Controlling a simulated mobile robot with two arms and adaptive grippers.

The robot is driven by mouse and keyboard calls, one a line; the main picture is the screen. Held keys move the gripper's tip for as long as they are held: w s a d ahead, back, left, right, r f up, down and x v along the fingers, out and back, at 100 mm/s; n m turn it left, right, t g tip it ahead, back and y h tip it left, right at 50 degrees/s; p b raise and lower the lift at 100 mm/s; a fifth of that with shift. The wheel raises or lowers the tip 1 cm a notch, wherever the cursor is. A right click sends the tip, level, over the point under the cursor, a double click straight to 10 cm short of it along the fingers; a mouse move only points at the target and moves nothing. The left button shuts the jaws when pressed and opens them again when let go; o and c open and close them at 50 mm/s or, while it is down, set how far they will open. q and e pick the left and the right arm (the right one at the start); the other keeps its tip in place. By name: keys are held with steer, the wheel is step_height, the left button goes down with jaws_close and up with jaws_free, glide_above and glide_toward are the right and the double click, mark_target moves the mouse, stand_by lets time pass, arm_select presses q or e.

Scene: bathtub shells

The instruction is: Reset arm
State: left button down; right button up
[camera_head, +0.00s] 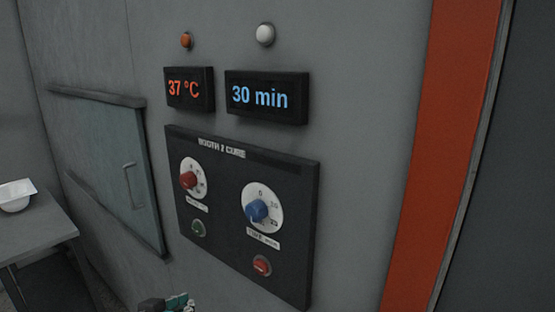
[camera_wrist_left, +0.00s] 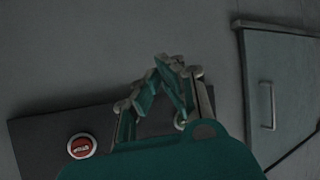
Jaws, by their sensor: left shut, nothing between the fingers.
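My left gripper (camera_head: 168,303) shows only at the bottom edge of the head view, below the control panel (camera_head: 215,257). In the left wrist view its green fingers (camera_wrist_left: 170,68) meet at the tips, shut with nothing between them. Behind them are the grey wall and part of the dark panel (camera_wrist_left: 36,137). I cannot tell how far the fingertips are from the wall. Most of the left arm is out of the head view. My right gripper is in neither view.
The panel has a red knob (camera_head: 188,180), a blue knob (camera_head: 257,210), a green button (camera_head: 198,228) and a red button (camera_head: 262,265). Displays above read 37 °C (camera_head: 188,89) and 30 min (camera_head: 262,97). A hatch door (camera_head: 105,150) and a table (camera_head: 35,240) with a white shell (camera_head: 16,198) are left.

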arm_select(q)
steer(key=s+a+f+m+g+y, duration=0.1)
steer(key=s+f+g, duration=0.3)
steer(key=s+f, duration=0.75)
steer(key=s+f+g+y, duration=0.2)
steer(key=s+f+g, duration=0.2)
steer(key=s+f, duration=0.75)
steer(key=s+f+g, duration=0.1)
steer(key=s+f, duration=0.1)
steer(key=f, duration=0.8)
steer(key=s+f+g, duration=0.1)
steer(key=s+f, duration=0.2)
steer(key=f, duration=0.8)
steer(key=s+a+f, duration=0.3)
steer(key=s+f, duration=1.3)
steer(key=f, duration=0.1)
steer(key=shift+s+a+f+g, duration=0.15)
steer(key=shift+s+f+g, duration=0.1)
steer(key=shift+s+g, duration=0.15)
